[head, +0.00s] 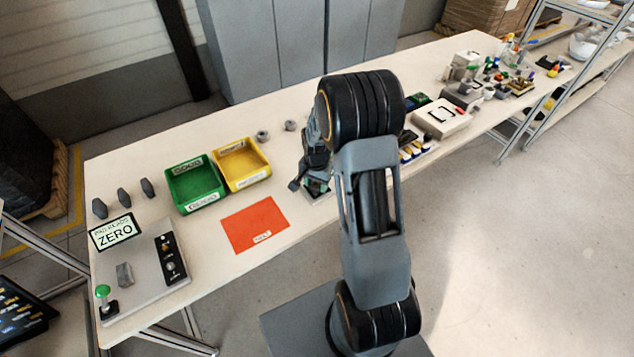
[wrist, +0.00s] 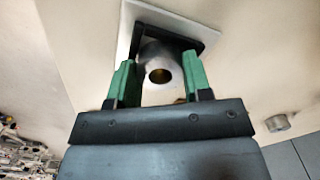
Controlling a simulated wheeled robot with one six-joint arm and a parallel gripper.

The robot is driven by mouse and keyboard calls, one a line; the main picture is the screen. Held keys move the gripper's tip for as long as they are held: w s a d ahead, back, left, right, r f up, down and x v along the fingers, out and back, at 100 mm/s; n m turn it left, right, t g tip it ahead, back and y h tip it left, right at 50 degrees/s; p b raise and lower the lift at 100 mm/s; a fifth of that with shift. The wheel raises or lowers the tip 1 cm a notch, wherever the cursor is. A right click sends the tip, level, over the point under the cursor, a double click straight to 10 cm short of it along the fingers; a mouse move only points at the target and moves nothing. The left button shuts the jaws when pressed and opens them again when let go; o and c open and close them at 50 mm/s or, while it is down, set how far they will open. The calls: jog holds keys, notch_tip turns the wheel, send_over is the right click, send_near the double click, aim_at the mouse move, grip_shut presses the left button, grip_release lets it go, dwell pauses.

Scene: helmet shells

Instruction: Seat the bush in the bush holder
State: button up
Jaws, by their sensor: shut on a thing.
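The bush holder (wrist: 138,42), a black piece on a pale square plate (wrist: 206,36), is right behind the bush. The bush overlaps the holder in this view; I cannot tell whether it is inside it or just in front. In the head view, my gripper (head: 315,181) is low over the plate (head: 320,197) on the table, and my arm hides most of the bush and holder.
A green bin (head: 197,187), a yellow bin (head: 243,164) and an orange mat (head: 255,224) lie left of my gripper. Grey round pieces (head: 263,136) stand behind. A button panel (head: 148,270) is at the table's left end. Tools and boxes (head: 441,117) crowd the right.

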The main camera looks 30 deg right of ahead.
jog(key=o, duration=0.9)
jog(key=shift+r, duration=0.1)
